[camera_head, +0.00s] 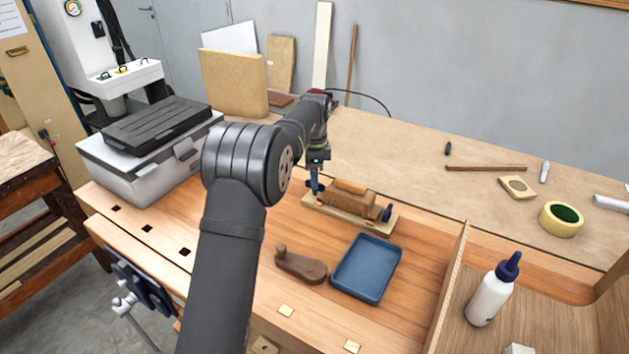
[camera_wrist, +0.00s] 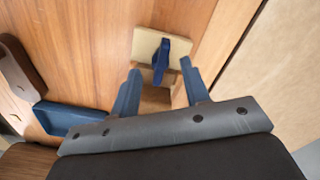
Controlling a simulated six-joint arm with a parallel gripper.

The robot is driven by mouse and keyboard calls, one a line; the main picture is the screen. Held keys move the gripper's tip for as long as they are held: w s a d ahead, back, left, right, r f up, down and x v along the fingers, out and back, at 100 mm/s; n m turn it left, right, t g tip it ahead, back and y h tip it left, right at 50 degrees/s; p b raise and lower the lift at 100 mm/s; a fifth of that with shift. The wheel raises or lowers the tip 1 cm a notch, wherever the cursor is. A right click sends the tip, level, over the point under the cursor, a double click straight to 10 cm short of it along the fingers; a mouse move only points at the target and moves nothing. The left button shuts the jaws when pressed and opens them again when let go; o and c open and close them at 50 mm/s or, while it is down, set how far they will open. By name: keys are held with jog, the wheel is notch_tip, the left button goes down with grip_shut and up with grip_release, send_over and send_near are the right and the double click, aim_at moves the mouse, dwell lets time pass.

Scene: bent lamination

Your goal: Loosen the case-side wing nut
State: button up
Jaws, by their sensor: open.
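A clamped wooden form (camera_head: 345,195) lies on a pale base board (camera_head: 385,228) on the bench, with a dark blue wing nut (camera_head: 388,212) at its right end. My gripper (camera_head: 315,188) is over the form's left end, the end nearer the grey case. The wrist view shows a blue wing nut (camera_wrist: 178,50) upright at the pale board end (camera_wrist: 145,46). My open gripper (camera_wrist: 160,68) has one blue finger on each side of this nut, with gaps visible. In the head view the gripper largely hides that nut. Contact cannot be told.
A blue tray (camera_head: 345,290) and a brown wooden tool (camera_head: 300,265) lie in front of the form. The grey case (camera_head: 140,172) stands at the left. A glue bottle (camera_head: 490,295) stands at the right behind a wooden divider (camera_head: 447,290). Bench left of the form is clear.

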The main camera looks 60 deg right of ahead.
jog(key=shift+f, duration=1)
grip_shut()
